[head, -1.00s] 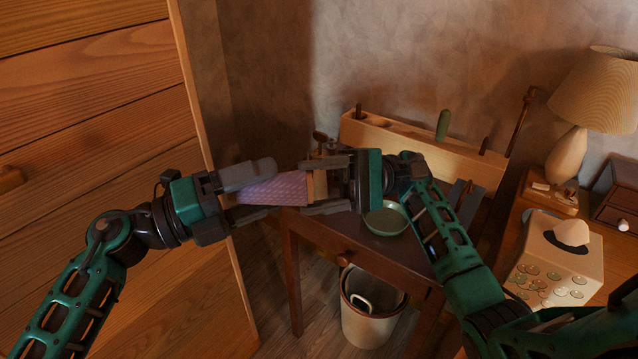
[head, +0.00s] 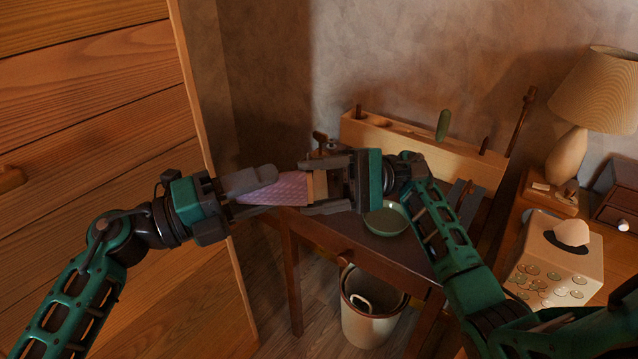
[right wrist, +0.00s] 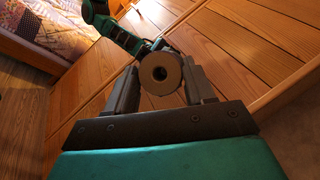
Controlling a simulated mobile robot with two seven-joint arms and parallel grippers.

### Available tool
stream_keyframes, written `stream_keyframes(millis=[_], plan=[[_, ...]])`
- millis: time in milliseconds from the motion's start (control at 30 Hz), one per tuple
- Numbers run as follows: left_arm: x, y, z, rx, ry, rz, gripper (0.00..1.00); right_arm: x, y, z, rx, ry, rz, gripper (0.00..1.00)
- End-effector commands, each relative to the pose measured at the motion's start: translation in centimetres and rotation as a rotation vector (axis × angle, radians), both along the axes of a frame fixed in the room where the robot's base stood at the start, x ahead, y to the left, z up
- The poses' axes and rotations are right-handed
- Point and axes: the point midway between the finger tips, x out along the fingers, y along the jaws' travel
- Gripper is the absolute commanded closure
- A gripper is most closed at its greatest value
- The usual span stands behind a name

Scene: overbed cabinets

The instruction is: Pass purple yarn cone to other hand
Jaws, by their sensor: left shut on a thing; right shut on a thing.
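The purple yarn cone (head: 286,189) lies sideways in the air between my two grippers, above the small wooden table. My left gripper (head: 262,190) is shut on its narrow end from the left. My right gripper (head: 311,188) is shut on its wide tan base end from the right. In the right wrist view, the round base of the cone (right wrist: 160,73), with a dark hole in its middle, sits between the fingers of my right gripper (right wrist: 161,84). The cone's tip is hidden by my left fingers.
Below is the wooden table (head: 340,243) with a green bowl (head: 386,219). A wooden rack (head: 410,137) stands behind it and a white bucket (head: 368,310) below. A lamp (head: 590,100) and tissue box (head: 556,262) are at right. A wooden cabinet front (head: 90,120) fills the left.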

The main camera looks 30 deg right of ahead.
Motion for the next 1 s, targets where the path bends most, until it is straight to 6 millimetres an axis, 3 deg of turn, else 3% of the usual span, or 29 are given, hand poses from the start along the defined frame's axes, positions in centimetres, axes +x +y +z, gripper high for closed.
stream_keyframes(millis=[333, 667, 1000], plan=[[0.0, 0.0, 0.0, 0.0, 0.0, 0.0, 0.81, 0.0, 0.0, 0.0, 0.0, -0.001, 0.0, 0.17], [0.0, 0.0, 0.0, 0.0, 0.0, 0.0, 0.81, 0.1, -0.5, -0.1, -0.001, 0.0, 0.0, 0.17], [0.0, 0.0, 0.0, -0.001, 0.0, 0.0, 0.81, 0.6, -5.3, -1.3, -0.001, 0.001, -0.002, 0.17]])
